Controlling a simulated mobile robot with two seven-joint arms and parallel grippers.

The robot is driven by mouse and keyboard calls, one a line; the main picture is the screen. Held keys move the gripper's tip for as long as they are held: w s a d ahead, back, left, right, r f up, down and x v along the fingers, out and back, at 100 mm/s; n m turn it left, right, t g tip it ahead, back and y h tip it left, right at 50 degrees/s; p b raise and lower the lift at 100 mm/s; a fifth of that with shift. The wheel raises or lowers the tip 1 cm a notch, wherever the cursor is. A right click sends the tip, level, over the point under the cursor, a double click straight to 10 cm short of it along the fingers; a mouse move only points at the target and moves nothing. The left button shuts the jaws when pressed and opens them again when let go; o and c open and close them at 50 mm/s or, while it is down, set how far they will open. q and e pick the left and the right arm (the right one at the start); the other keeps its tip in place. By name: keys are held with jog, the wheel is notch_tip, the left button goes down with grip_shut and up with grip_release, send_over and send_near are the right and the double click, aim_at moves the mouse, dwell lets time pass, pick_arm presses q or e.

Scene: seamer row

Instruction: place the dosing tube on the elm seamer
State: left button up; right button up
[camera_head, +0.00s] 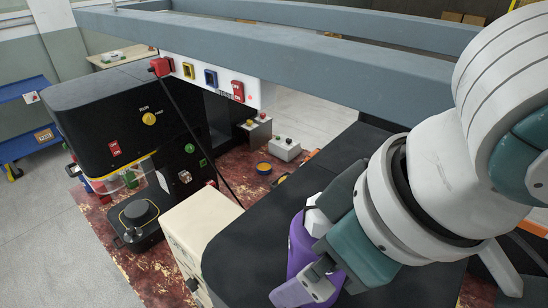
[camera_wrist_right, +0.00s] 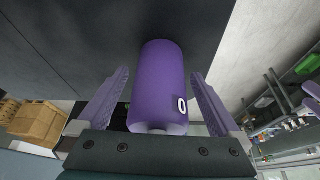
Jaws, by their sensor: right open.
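A purple cylinder with a white "0" mark, apparently the dosing tube (camera_wrist_right: 158,85), stands between the fingers of my right gripper (camera_wrist_right: 160,74) in the wrist view. Gaps show on both sides, so the fingers are open around it, not closed on it. In the head view the purple tube (camera_head: 298,246) is partly hidden by my right gripper (camera_head: 308,250), beside a dark surface. A black seamer (camera_head: 92,122) with a yellow knob stands at left; I cannot read any name that marks it as elm. My left gripper is not in view.
A black-topped machine (camera_head: 250,255) with a cream box (camera_head: 190,228) fills the foreground. Grey beams (camera_head: 270,50) cross above. A white panel with coloured switches (camera_head: 210,75) stands behind the seamer. A small grey control box (camera_head: 286,149) sits on the worn red bench (camera_head: 240,175).

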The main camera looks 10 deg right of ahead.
jog(key=shift+r, duration=0.3)
jog(key=p+v, duration=0.1)
jog(key=v, duration=1)
jog(key=shift+r, duration=0.4)
jog(key=shift+s+d, duration=0.1)
jog(key=shift+s, duration=0.05)
